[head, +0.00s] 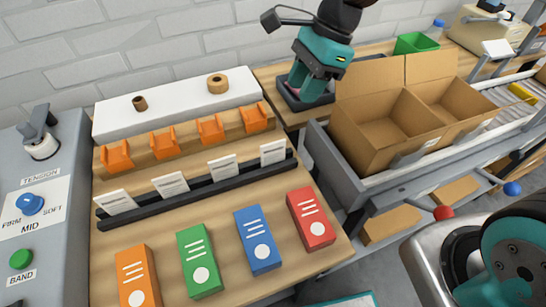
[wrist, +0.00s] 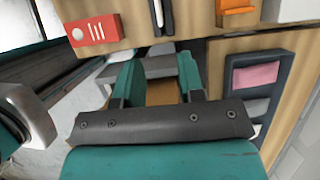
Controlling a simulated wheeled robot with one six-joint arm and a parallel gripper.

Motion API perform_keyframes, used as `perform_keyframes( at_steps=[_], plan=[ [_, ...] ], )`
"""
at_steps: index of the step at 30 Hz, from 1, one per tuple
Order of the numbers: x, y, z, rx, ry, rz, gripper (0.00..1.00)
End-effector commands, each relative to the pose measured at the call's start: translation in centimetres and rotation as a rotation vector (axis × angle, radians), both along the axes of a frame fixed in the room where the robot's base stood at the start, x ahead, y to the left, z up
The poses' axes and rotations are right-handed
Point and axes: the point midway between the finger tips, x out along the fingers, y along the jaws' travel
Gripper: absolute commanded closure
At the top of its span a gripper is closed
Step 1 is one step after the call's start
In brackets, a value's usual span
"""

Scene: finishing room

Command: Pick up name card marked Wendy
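Several white name cards stand in a row in a black rail (head: 200,193) on the wooden table in the head view. They are a far-left card (head: 115,202), a second (head: 171,184), a third (head: 223,168) and a far-right card (head: 272,153). Their writing is too small to read, so I cannot tell which is marked Wendy. In the wrist view the rail's end (wrist: 166,14) shows at the top. My gripper (wrist: 157,82) is open and empty, its two teal fingers apart, off the table's right side.
Orange (head: 138,277), green (head: 199,260), blue (head: 258,240) and red (head: 311,220) boxes lie in front of the rail. Orange holders (head: 163,144) stand behind it. A control panel (head: 62,250) is at left.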

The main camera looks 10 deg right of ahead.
Motion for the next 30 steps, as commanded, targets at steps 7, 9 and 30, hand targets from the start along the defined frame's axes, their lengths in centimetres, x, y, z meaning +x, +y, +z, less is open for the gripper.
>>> perform_keyframes(
  at_steps=[7,9,30],
  plan=[
    [-0.7,2.2,-5.4,-0.002,0.006,0.006,0.64],
    [-0.8,2.8,-6.7,-0.001,0.004,0.006,0.64],
    [-1.6,6.0,-14.0,-0.001,0.000,0.004,0.64]
  ],
)
